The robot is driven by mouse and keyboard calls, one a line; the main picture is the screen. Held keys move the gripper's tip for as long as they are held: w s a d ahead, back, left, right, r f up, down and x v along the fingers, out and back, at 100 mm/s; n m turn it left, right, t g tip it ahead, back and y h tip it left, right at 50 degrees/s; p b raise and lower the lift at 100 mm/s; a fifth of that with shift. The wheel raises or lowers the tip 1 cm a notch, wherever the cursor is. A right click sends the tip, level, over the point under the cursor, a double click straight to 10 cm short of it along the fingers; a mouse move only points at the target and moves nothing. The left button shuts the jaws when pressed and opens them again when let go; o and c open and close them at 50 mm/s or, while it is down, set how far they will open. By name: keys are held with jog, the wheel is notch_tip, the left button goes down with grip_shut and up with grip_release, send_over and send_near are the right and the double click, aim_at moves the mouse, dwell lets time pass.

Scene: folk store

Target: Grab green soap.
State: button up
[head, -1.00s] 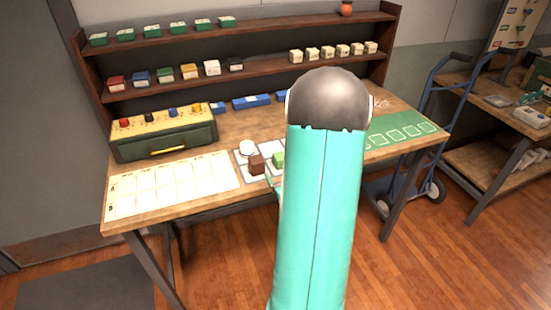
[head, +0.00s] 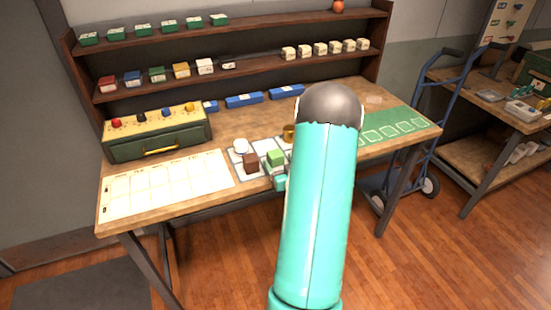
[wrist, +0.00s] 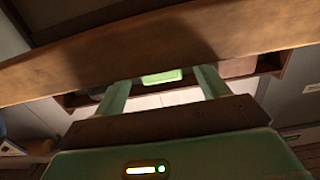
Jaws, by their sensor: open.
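The green soap (head: 275,157) is a small block on a pale tiled mat (head: 240,171) near the table's front edge, right of a brown block (head: 251,162). A white round piece (head: 240,146) and a gold piece (head: 289,132) stand behind them. A teal part of my gripper (head: 280,182) shows just in front of the green soap; my arm hides the rest. In the wrist view, my gripper (wrist: 163,76) is open, and the green soap (wrist: 161,77) shows beyond and between its two fingers, not visibly gripped.
The wooden table (head: 225,187) holds a cream grid sheet (head: 165,182) at left, a green case with coloured knobs (head: 158,135) and a green mat (head: 395,128) at right. Shelves (head: 255,65) with small boxes stand behind. A blue hand truck (head: 433,130) is at right.

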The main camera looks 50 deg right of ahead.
aim_at(278, 157)
jog(key=x, duration=0.4)
jog(key=shift+w+r, duration=0.15)
jog(key=shift+w, duration=0.05)
jog(key=c, duration=1.1)
jog(key=shift+c, duration=0.2)
jog(key=shift+r, duration=0.15)
jog(key=shift+r, duration=0.25)
jog(key=r, duration=0.3)
jog(key=shift+s+a+r, duration=0.15)
jog(key=shift+s+a, duration=0.05)
jog(key=shift+a, duration=0.1)
jog(key=s+a+r, duration=0.6)
jog(key=a+r, duration=0.3)
jog(key=a, duration=0.2)
jog(key=shift+s+a, duration=0.25)
jog(key=shift+a, duration=0.1)
